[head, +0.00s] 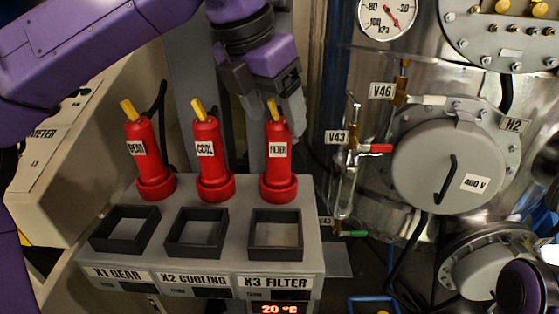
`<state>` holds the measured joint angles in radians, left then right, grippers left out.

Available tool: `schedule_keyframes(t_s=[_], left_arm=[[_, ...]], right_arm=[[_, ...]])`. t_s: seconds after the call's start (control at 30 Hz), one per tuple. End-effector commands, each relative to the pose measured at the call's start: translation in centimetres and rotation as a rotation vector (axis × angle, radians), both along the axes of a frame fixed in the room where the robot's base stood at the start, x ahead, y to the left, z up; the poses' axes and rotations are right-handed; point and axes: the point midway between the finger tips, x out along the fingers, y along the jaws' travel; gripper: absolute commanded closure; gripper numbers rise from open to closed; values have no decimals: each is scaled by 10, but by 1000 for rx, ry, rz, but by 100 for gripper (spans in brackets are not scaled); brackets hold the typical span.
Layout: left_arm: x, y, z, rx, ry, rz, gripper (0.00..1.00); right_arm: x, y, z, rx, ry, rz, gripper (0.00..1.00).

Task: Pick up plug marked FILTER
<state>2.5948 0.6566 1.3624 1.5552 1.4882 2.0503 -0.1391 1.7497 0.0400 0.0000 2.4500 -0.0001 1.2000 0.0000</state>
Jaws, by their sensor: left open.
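The red plug marked FILTER (278,165) stands upright at the right of a row of three on the grey panel, its yellow pin at the top. My left gripper (271,110) comes down from above with its fingers apart around the top of this plug. Whether a finger touches it I cannot tell. The red COOL plug (210,165) stands in the middle and the red GEAR plug (146,160) at the left. My right gripper is not in view.
In front of the plugs are three square black-framed sockets, X1 GEAR (126,230), X2 COOLING (197,233) and X3 FILTER (275,235). A steel vessel with a round hatch (425,165), valves and a glass tube (346,180) stands to the right.

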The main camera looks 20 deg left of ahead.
Motion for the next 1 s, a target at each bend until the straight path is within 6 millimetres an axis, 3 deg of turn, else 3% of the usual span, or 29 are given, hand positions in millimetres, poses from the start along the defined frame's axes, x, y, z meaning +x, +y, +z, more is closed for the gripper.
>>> schedule_keyframes(t_s=[0.17,0.4,0.47,0.63,1.0], left_arm=[[7,-5,-26,1,1,-3,28],[9,-6,-29,0,-1,-3,28],[9,-6,-29,0,-1,-3,44],[9,-6,-29,0,-1,-3,99],[9,-6,-24,0,-3,-3,100]], right_arm=[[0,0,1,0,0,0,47],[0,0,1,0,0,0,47],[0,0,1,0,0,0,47],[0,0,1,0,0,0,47],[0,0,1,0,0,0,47]])
